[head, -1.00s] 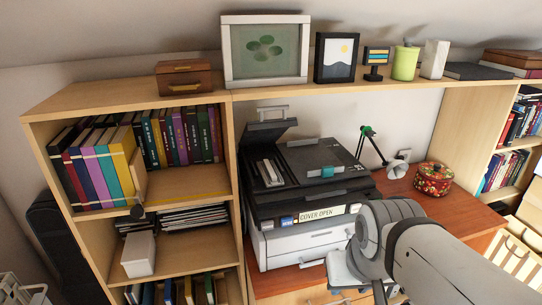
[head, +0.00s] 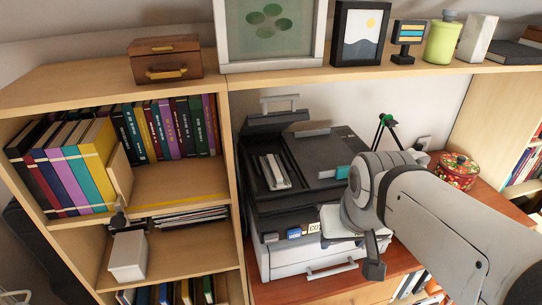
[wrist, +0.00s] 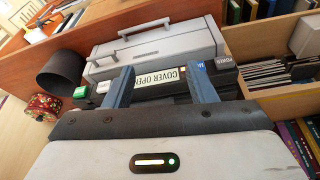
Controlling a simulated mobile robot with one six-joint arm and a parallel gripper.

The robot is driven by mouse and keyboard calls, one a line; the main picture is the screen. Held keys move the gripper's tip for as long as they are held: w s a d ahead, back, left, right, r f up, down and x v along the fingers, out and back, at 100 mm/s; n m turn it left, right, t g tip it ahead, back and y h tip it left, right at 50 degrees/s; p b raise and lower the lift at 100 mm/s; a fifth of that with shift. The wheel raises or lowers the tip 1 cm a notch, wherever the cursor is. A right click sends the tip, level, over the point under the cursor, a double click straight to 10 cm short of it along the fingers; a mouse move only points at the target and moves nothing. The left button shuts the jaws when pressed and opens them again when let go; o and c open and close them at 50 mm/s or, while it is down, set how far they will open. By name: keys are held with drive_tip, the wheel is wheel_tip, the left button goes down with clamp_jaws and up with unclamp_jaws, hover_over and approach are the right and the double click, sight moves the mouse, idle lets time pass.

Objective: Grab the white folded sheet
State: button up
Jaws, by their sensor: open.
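The black and white printer (head: 310,165) stands on the desk with its cover raised. A pale narrow piece (head: 273,172) lies in its open bay, possibly the white folded sheet; I cannot tell for sure. The printer's display reads COVER OPEN (wrist: 158,80) in the wrist view. My gripper (wrist: 160,76) is open and empty, its two blue-grey fingers apart in front of the printer's front panel. In the head view my arm covers the printer's right front, and the fingers are partly hidden. The open bay is not visible in the wrist view.
A shelf unit with books (head: 165,130) and a white box (head: 128,255) stands left of the printer.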

drive_tip(key=o, duration=0.4)
drive_tip(key=shift+n, duration=0.6)
drive_tip(key=w+a+r, duration=0.1)
drive_tip(key=w, duration=0.2)
drive_tip(key=w+a+r, duration=0.1)
drive_tip(key=w, duration=0.3)
drive_tip(key=w+a+r, duration=0.1)
drive_tip(key=w+r, duration=0.1)
drive_tip(key=w, duration=0.2)
drive_tip(key=shift+w+a+r, duration=0.1)
drive_tip(key=shift+a, duration=0.25)
drive_tip(key=shift+o, duration=1)
drive_tip(key=w+a+r+n+y, duration=0.1)
drive_tip(key=w+a, duration=0.5)
drive_tip(key=w, duration=0.3)
drive_tip(key=shift+r+t, duration=0.4)
drive_tip(key=p, duration=0.1)
hover_over(278, 175)
drive_tip(key=s, duration=0.3)
drive_tip(key=f, duration=0.5)
drive_tip(key=shift+w+d+f, duration=0.1)
drive_tip(key=shift+w, duration=0.1)
drive_tip(key=shift+d+p+x, duration=0.15)
drive_tip(key=shift+p+x, duration=0.35)
drive_tip(key=shift+x, duration=1)
drive_tip(key=shift+d+p+x, duration=0.1)
drive_tip(key=shift+p+x, duration=0.4)
drive_tip(key=shift+x, duration=1.05)
